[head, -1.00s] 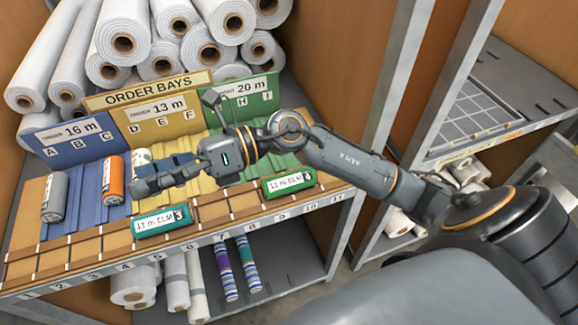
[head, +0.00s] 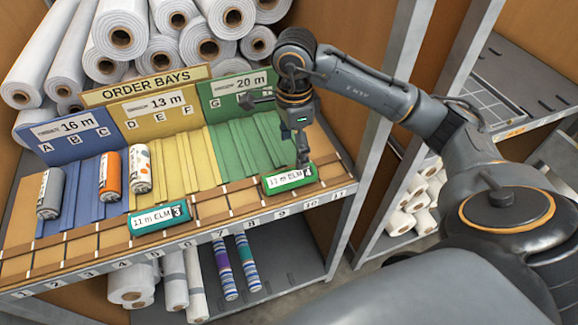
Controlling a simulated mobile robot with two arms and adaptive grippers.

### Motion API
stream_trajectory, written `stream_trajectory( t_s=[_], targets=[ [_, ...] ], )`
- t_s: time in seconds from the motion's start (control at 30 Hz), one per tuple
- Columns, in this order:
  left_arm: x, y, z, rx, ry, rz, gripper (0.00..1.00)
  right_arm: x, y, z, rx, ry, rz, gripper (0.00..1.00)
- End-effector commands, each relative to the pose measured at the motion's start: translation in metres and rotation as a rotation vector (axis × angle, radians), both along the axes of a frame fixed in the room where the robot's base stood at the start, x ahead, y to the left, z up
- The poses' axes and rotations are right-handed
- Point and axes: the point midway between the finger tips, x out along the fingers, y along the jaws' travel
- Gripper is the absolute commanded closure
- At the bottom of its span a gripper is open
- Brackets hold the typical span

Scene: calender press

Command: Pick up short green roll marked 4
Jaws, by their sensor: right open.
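My left gripper does not show.
A teal roll marked 3 (head: 159,217) lies on the same rail to the left. Large white rolls (head: 120,35) are stacked behind. A metal post (head: 372,150) stands to the right.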

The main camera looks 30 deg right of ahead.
Motion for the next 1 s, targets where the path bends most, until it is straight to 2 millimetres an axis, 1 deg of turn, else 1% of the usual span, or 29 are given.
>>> stream_trajectory(
  t_s=[0.03,0.1,0.2,0.37,0.47,0.6,0.7,0.8,0.97,1.0],
  targets=[
    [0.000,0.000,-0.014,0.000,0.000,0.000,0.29,-0.001,0.000,-0.019,0.000,0.004,0.000,0.25],
    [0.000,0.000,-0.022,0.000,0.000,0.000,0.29,0.000,0.000,-0.034,0.001,0.004,0.000,0.25],
    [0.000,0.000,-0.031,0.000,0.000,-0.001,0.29,0.000,0.001,-0.050,0.001,0.002,-0.001,0.25],
    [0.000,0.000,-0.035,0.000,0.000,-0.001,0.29,0.001,0.001,-0.058,0.003,0.001,0.000,0.25],
    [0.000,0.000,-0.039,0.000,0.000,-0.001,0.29,0.003,0.001,-0.067,0.004,0.002,0.000,0.25],
    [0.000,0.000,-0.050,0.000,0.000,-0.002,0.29,0.008,0.001,-0.089,0.004,0.003,-0.002,0.25],
    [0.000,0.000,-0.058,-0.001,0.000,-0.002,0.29,0.008,0.001,-0.104,0.004,0.001,-0.001,0.25],
    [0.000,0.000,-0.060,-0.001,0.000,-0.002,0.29,0.008,0.000,-0.108,0.003,-0.002,-0.002,0.25],
    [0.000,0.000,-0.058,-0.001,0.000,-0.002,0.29,0.008,0.000,-0.106,0.003,-0.002,-0.002,0.25],
    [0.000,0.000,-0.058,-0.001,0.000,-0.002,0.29,0.008,0.000,-0.106,0.003,-0.002,-0.002,0.29]
  ],
)
